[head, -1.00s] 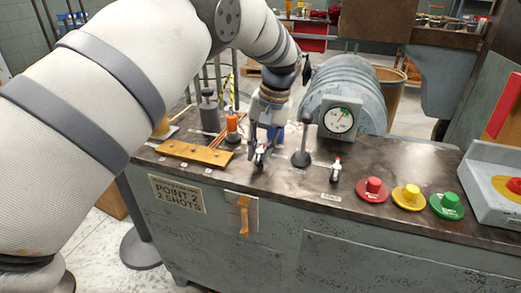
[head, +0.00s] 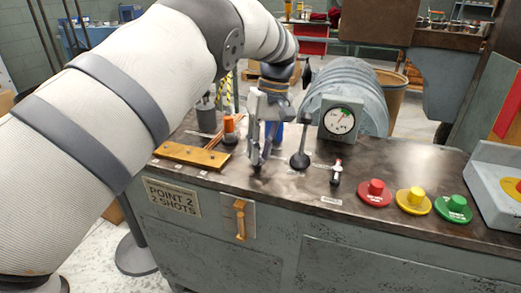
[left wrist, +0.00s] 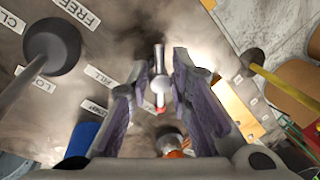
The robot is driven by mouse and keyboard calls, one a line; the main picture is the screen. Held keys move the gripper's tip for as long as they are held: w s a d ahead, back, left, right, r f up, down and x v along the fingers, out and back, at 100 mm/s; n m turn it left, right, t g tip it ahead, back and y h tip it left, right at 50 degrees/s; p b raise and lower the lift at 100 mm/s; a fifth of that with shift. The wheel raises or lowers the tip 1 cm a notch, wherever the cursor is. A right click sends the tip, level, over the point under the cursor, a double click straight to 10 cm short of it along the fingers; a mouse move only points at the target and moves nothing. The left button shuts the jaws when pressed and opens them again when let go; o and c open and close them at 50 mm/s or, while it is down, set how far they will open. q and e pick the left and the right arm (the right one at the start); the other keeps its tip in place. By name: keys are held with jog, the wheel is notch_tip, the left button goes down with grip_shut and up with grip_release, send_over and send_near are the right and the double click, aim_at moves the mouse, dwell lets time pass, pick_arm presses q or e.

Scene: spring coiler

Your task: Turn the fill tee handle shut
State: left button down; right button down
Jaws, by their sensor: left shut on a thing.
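The fill tee (left wrist: 160,86) is a small metal fitting with a ball-shaped body and a red tip, beside a FILL label (left wrist: 98,76) in the left wrist view. My left gripper (left wrist: 161,72) is shut on its handle, one purple-padded finger on each side. In the head view my left gripper (head: 258,164) points down at the bench top, and its fingers hide most of the tee. The handle's exact angle is hard to tell. My right gripper is out of view.
A black-knobbed lever (head: 302,150) stands just right of the gripper, with a dial gauge (head: 339,121) behind. A similar red-tipped valve (head: 336,174) is farther right. Red, yellow and green buttons (head: 413,201) sit at the right.

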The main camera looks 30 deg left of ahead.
pick_arm(q)
jog(key=shift+f, duration=0.1)
dwell(0.4)
jog(key=c, duration=1.7)
grip_release()
jog(key=r, duration=0.2)
jog(key=w+r, duration=0.1)
jog(key=r, duration=0.4)
jog(key=shift+w+d+r, duration=0.15)
jog(key=shift+d+r, duration=0.05)
jog(key=shift+d, duration=0.2)
